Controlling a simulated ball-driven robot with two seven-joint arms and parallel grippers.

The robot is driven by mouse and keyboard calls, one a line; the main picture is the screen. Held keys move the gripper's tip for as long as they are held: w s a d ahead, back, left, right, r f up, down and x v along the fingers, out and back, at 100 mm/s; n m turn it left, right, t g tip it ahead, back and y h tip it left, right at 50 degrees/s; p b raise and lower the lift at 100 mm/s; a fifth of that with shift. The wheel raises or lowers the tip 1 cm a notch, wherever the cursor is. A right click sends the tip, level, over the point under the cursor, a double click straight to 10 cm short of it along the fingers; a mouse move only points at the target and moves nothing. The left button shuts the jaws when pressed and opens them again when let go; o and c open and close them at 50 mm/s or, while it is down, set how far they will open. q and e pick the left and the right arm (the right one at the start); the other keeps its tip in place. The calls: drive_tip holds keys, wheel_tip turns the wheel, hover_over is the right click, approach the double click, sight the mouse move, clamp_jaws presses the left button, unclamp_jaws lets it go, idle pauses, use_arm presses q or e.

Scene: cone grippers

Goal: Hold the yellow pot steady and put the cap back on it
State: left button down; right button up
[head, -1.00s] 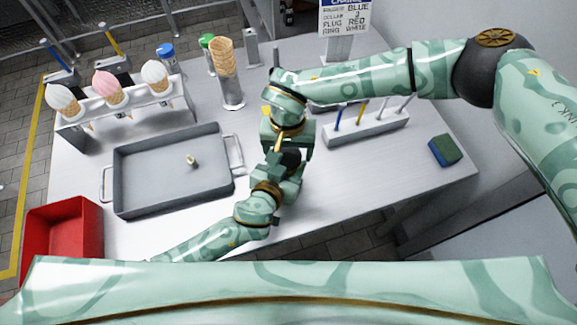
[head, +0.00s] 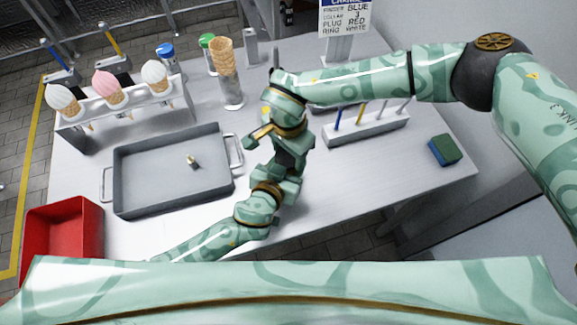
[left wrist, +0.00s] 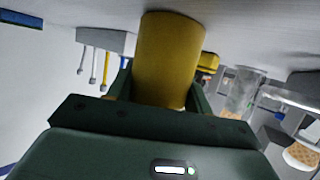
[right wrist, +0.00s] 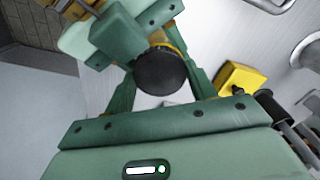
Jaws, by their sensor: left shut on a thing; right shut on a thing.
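The yellow pot (left wrist: 169,58) stands between the fingers of my left gripper (left wrist: 160,88), which is shut on it, in the left wrist view. In the right wrist view the dark round cap (right wrist: 160,72) sits between the fingers of my right gripper (right wrist: 160,84), which is shut on it. A strip of yellow shows just past the cap's edge, so the cap is over the pot's top. Whether it is fully seated I cannot tell. In the head view the two grippers meet near the table's middle and hide the pot and cap.
A cone rack (head: 72,137) and a waffle cone stack (head: 224,62) stand behind. A pen holder (head: 375,130) and a sponge (head: 444,150) are at right. A yellow block (right wrist: 238,78) is close by.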

drive_tip(key=m, duration=0.5)
drive_tip(key=shift+m, duration=0.4)
drive_tip(key=o, duration=1.1)
drive_tip(key=shift+r, duration=2.25)
